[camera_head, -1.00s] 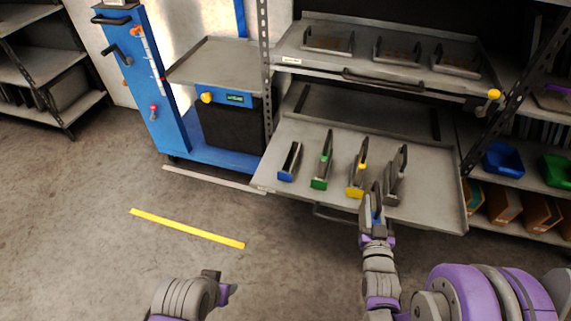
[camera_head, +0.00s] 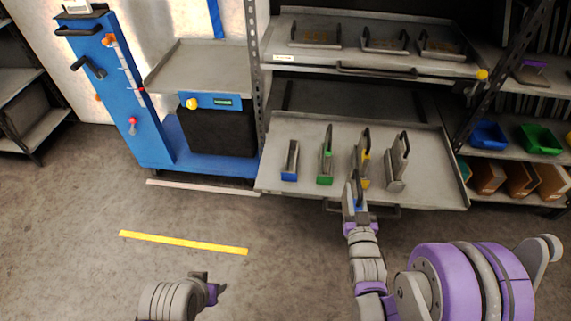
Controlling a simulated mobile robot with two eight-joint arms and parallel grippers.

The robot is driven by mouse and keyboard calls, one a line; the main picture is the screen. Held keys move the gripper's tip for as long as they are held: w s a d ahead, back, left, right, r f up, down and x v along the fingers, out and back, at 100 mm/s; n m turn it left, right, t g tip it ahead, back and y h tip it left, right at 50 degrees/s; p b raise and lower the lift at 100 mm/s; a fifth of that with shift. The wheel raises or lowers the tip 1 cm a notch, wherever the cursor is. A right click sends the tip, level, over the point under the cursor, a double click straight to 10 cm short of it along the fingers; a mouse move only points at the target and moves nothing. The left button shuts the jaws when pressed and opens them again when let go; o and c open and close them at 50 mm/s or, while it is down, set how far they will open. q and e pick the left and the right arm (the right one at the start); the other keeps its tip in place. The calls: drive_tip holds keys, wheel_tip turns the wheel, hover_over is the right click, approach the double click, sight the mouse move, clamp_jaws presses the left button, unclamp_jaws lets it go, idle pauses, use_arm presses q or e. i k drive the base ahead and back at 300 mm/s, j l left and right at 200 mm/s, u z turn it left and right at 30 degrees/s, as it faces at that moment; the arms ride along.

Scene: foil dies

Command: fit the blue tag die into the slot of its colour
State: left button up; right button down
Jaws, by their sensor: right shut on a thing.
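The blue slot (camera_head: 289,161) is the leftmost of a row of upright holders on the pulled-out lower tray (camera_head: 276,128). It looks empty, with no die standing above it. My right gripper (camera_head: 356,186) is at the tray's front edge, just in front of the yellow slot and right of the blue one. It is shut on the blue tag die (camera_head: 359,203), of which only a little blue shows; the fingers hide most of it. My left gripper (camera_head: 211,287) is low at the left, over the floor, far from the tray; its opening is unclear.
The green slot (camera_head: 325,179), yellow slot (camera_head: 366,183) and a grey slot (camera_head: 394,184) hold upright dies. An upper shelf (camera_head: 375,68) with several holders overhangs the tray's back. Open floor lies in front.

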sight(291, 165)
drive_tip(key=j+z, duration=0.25)
drive_tip(key=j, duration=1)
drive_tip(key=i+j, duration=0.1)
drive_tip(key=i, duration=0.4)
